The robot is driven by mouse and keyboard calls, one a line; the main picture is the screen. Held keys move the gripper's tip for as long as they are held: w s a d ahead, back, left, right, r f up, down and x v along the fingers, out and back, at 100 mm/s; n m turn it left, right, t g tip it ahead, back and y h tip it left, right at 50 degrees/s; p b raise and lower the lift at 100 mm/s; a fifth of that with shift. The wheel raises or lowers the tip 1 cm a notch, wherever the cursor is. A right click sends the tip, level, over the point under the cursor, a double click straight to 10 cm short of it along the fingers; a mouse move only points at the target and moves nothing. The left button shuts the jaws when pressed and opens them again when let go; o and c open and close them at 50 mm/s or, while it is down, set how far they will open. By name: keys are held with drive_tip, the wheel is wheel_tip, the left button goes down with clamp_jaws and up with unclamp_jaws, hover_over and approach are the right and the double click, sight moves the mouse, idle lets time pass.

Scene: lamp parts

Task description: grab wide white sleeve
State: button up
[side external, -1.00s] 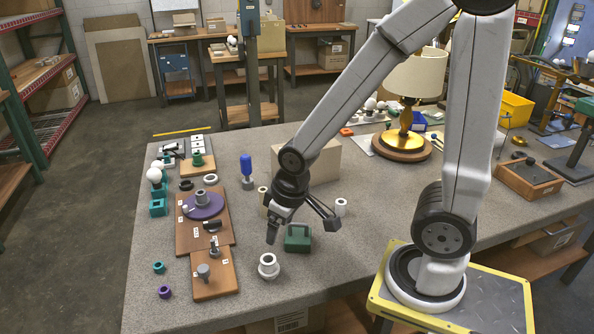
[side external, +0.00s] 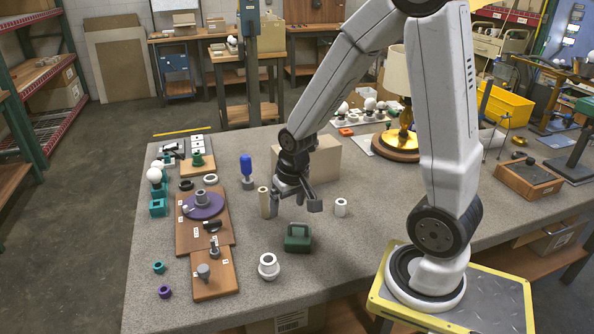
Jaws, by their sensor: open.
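Several pale ring-like parts stand on the grey table. A short white sleeve (side external: 340,207) stands upright right of my gripper. A wider white stepped collar (side external: 268,266) stands near the front, and a taller cream sleeve (side external: 264,202) stands just left of my gripper. I cannot tell for certain which is the wide white sleeve. My gripper (side external: 293,207) points down with its fingers apart and nothing visible between them. It is close to the cream sleeve, and I cannot tell whether they touch.
A dark green block with a handle (side external: 298,238) stands just in front of my gripper. A beige box (side external: 322,158) is behind it. A blue-topped tool (side external: 246,170) stands to the left, near the brown board (side external: 192,238) with parts.

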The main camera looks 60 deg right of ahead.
drive_tip(key=d+f+m+g, duration=0.1)
drive_tip(key=d+f+m, duration=0.15)
drive_tip(key=d, duration=0.35)
drive_tip(key=d+f+m, duration=0.1)
drive_tip(key=d+m, duration=0.3)
drive_tip(key=d, duration=0.2)
drive_tip(key=m, duration=0.6)
hover_over(341, 202)
wheel_tip(341, 202, down, 4)
drive_tip(key=shift+d+r+g, duration=0.1)
drive_tip(key=shift+g, duration=0.3)
drive_tip(key=shift+f, duration=1.35)
drive_tip(key=shift+f, duration=0.1)
drive_tip(key=shift+f, duration=2.5)
clamp_jaws()
drive_tip(key=shift+r, duration=0.2)
